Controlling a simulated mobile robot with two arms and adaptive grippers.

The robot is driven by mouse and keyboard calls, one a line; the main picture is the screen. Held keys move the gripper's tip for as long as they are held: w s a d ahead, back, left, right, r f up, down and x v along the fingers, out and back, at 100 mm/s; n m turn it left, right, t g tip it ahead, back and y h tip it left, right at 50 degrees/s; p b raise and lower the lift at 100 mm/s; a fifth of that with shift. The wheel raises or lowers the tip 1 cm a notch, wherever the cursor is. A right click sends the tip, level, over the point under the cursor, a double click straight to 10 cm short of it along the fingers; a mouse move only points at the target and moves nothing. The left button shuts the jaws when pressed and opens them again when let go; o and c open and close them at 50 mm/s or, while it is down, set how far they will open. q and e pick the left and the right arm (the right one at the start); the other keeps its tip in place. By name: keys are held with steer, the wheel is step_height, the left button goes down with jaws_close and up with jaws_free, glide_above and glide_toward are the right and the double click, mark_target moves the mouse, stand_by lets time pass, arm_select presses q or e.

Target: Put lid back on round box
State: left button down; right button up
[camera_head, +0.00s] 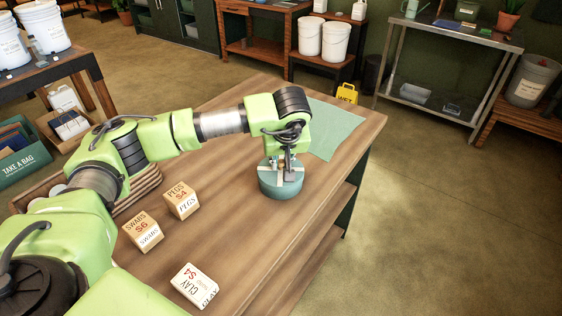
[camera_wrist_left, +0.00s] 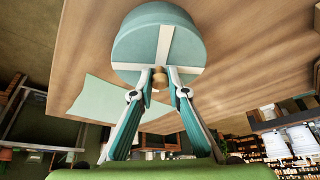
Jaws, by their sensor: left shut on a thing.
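The round box (camera_head: 281,188) is a teal cylinder standing on the wooden table near its right edge. Its lid (camera_wrist_left: 184,48) is teal with pale crossing bands and a small wooden knob (camera_wrist_left: 159,80) at the centre. My left gripper (camera_head: 284,163) points down over the lid from above. In the left wrist view its fingers (camera_wrist_left: 159,76) are shut on the knob at both sides. The lid appears to sit on top of the box; I cannot tell whether it is fully seated. My right gripper is out of view.
Small labelled boxes of pegs (camera_head: 182,200), swabs (camera_head: 142,231) and clay (camera_head: 194,286) lie on the table's near left. A green cloth or sheet (camera_head: 334,130) lies flat behind the round box. The wooden table (camera_head: 235,235) is clear in front of it.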

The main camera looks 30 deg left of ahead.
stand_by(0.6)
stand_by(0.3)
arm_select(q)
steer(key=c, duration=1.9)
jaws_free()
steer(key=o, duration=0.5)
steer(key=shift+r+p, duration=1.65)
steer(key=shift+r, duration=1.8)
